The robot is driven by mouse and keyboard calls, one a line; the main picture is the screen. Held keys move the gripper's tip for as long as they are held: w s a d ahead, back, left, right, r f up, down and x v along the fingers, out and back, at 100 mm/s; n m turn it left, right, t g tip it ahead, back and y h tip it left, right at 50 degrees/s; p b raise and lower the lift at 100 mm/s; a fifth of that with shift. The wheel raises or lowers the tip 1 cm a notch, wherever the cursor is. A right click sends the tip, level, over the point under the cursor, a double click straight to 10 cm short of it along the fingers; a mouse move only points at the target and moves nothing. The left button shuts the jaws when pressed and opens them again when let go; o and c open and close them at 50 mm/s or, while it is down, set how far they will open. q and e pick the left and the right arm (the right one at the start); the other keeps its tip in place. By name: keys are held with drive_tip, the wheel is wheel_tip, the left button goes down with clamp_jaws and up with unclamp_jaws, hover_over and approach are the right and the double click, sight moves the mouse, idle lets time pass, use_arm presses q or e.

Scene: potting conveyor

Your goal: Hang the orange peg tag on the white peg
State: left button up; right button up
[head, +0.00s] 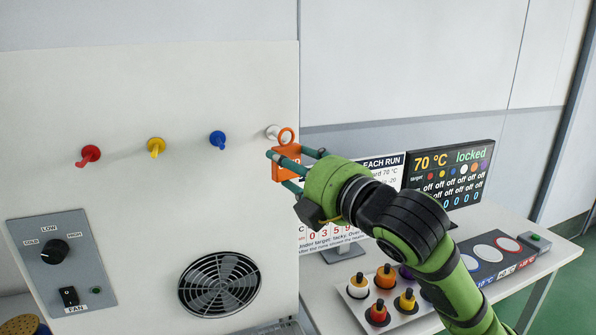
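The orange peg tag (288,150) is a small block with a ring on top, held upright at the right edge of the white panel. My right gripper (283,168), with teal fingers, is shut on the tag's body and hides part of it. The white peg (272,131) sticks out of the panel just left of and behind the tag's ring. The ring overlaps the peg's right side in the picture; I cannot tell whether it is around the peg or in front of it. My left gripper is not in view.
Red (90,155), yellow (156,147) and blue (218,139) pegs line the panel (140,210) to the left. Below are a fan control box (62,262) and a round vent (219,284). At right, a table holds signs, a tray (352,304) of coloured bottles and a pad with circles (489,252).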

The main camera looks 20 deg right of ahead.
drive_tip(key=shift+w, duration=1.15)
drive_tip(key=shift+w+f, duration=0.4)
drive_tip(key=shift+w, duration=0.25)
drive_tip(key=shift+f, duration=0.2)
drive_tip(key=o, duration=1.2)
